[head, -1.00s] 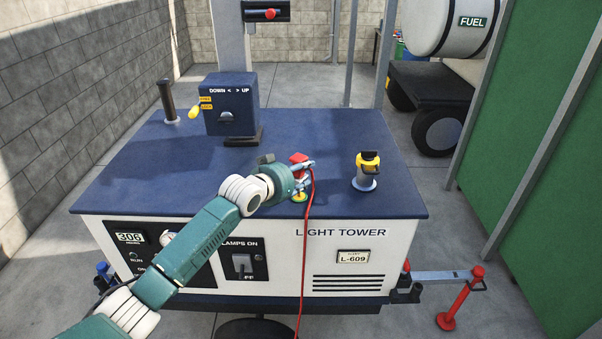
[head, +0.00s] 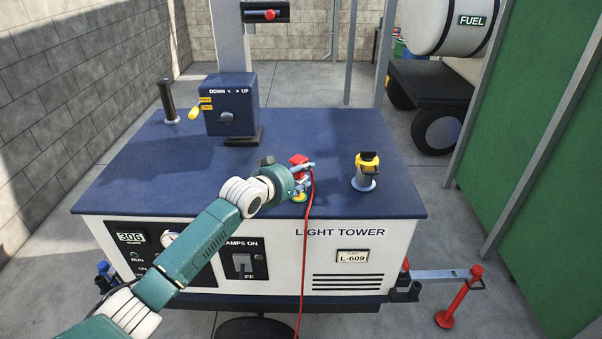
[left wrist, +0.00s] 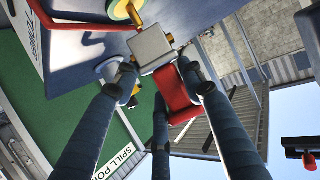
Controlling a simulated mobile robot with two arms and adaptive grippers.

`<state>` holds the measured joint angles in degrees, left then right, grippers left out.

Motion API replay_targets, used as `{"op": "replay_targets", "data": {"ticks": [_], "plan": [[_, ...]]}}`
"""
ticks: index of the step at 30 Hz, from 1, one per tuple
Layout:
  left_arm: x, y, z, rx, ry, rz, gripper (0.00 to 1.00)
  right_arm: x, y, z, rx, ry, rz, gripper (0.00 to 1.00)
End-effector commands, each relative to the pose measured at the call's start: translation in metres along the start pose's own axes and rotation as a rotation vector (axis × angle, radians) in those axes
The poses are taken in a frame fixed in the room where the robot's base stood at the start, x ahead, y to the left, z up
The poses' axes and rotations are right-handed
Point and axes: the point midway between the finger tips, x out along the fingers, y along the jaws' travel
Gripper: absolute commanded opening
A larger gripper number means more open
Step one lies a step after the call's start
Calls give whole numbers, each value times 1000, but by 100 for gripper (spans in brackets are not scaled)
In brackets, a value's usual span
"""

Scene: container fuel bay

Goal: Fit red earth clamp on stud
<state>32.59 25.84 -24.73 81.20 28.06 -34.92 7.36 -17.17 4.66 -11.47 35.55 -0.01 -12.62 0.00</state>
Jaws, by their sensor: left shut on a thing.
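The red earth clamp (head: 299,159) is in my left gripper (head: 299,178), over the front part of the blue machine top. In the left wrist view, the gripper's fingers (left wrist: 158,82) close around the clamp's red part (left wrist: 175,92), with a grey block (left wrist: 151,47) beyond it. A yellow-green disc (head: 299,197) at the stud's place lies just below the gripper, and it also shows in the left wrist view (left wrist: 124,9). The block is close to the disc. I cannot tell whether the clamp is around the stud. My right gripper is not in view.
A red cable (head: 304,255) hangs from the clamp down the light tower's front. A yellow and black fitting (head: 367,164) stands to the right on the blue top (head: 330,130). A blue winch box (head: 230,104) stands behind left. The top's middle is clear.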

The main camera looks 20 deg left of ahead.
Motion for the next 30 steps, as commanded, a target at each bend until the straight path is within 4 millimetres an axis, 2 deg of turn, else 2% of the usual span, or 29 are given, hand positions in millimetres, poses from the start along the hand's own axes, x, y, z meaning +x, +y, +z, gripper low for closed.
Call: {"op": "replay_targets", "data": {"ticks": [12,30], "plan": [[0,0,-1,0,3,0,7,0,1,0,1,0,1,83],[6,0,14,0,3,0,7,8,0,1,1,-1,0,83]]}}
